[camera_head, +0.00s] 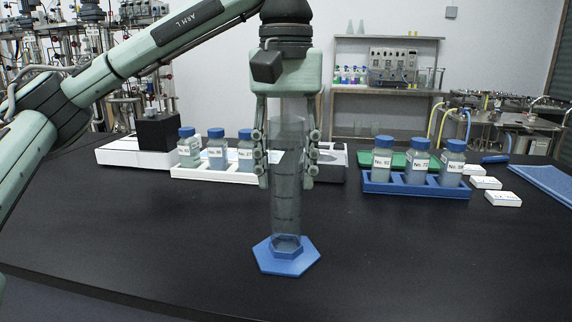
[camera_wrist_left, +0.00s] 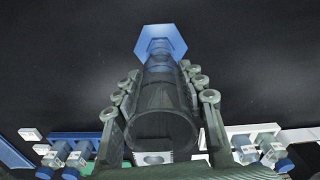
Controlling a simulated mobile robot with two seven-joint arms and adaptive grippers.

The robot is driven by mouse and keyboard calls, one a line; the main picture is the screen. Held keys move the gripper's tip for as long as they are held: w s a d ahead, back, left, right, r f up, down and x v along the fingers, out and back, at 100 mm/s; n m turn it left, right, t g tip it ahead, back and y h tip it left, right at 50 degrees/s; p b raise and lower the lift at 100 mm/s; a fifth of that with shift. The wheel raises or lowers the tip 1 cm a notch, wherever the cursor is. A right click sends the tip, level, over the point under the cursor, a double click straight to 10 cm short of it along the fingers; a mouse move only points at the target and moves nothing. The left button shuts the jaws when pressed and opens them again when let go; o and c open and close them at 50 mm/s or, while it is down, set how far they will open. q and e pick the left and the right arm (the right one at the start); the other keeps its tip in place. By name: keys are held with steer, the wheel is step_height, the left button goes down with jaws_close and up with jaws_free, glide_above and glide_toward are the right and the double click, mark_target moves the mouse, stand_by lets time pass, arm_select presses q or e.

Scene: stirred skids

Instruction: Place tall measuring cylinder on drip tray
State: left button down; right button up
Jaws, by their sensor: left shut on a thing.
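The tall measuring cylinder is clear grey with a blue hexagonal base (camera_head: 287,262). It stands upright in the middle of the head view; I cannot tell whether its base touches the table. My left gripper (camera_head: 288,165) points down and is shut around the cylinder's upper part, a finger on each side. The wrist view looks down along the cylinder (camera_wrist_left: 160,115) between the fingers (camera_wrist_left: 160,100). No thing is clearly marked as the drip tray; a flat blue piece (camera_head: 545,182) at the right edge and a green one (camera_head: 398,158) behind the blue rack are tray-like. My right gripper is out of view.
A blue rack (camera_head: 415,190) with labelled bottles stands right of the cylinder, beside small white boxes (camera_head: 503,199). A white rack (camera_head: 215,176) with similar bottles and a white device (camera_head: 118,154) stand behind left. The black table is clear in front and between cylinder and blue rack.

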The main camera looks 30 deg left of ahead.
arm_select(q)
steer(key=c, duration=0.9)
jaws_free()
